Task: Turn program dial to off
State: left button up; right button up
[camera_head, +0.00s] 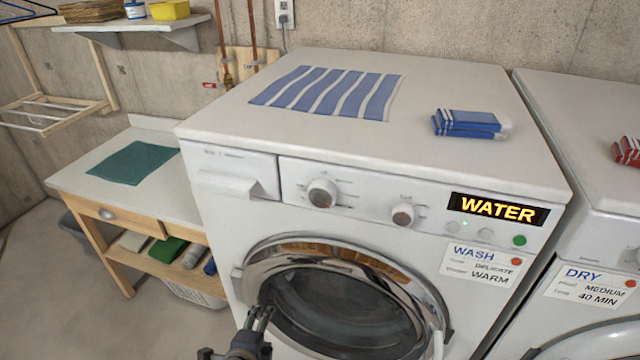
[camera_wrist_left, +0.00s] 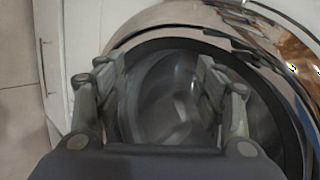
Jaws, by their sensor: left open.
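The washer's front panel has two round knobs: a larger left knob (camera_head: 322,192) and a smaller, brownish right knob (camera_head: 403,214). Their markings are too small to read, so I cannot tell which is the program dial or its setting. A lit display (camera_head: 497,209) to their right reads WATER. My left gripper (camera_head: 262,313) is in front of the lower left of the round washer door (camera_head: 345,300), below both knobs and apart from them. In the left wrist view its fingers (camera_wrist_left: 158,75) are spread and empty before the door glass. My right gripper is not in view.
A WASH card (camera_head: 482,266) reads DELICATE and WARM. A striped cloth (camera_head: 328,93) and a folded blue cloth (camera_head: 468,123) lie on the washer top. A dryer (camera_head: 590,180) stands at the right, a wooden table (camera_head: 75,182) at the left.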

pick_arm(q)
jog(key=d+r+m+t+h+p, duration=0.1)
jog(key=d+r+m+t, duration=0.3)
jog(key=r, duration=0.7)
jog(key=d+r+m+h+p, duration=0.15)
jog(key=r+m, duration=0.35)
jog(key=r, duration=0.5)
jog(key=m+t+h, duration=0.2)
jog(key=m+h, duration=0.2)
jog(key=m, duration=0.6)
send_near(319, 197)
jog(key=p+x, duration=0.3)
jog(key=x, duration=0.4)
jog(key=shift+r, duration=0.2)
jog(key=shift+p+x, duration=0.3)
jog(key=shift+x, duration=0.6)
jog(key=shift+w+f, duration=0.1)
jog(key=shift+f, duration=0.1)
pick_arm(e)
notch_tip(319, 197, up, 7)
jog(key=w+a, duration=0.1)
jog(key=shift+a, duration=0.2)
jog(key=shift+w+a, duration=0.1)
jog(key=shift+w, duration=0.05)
pick_arm(q)
jog(key=c, duration=1.1)
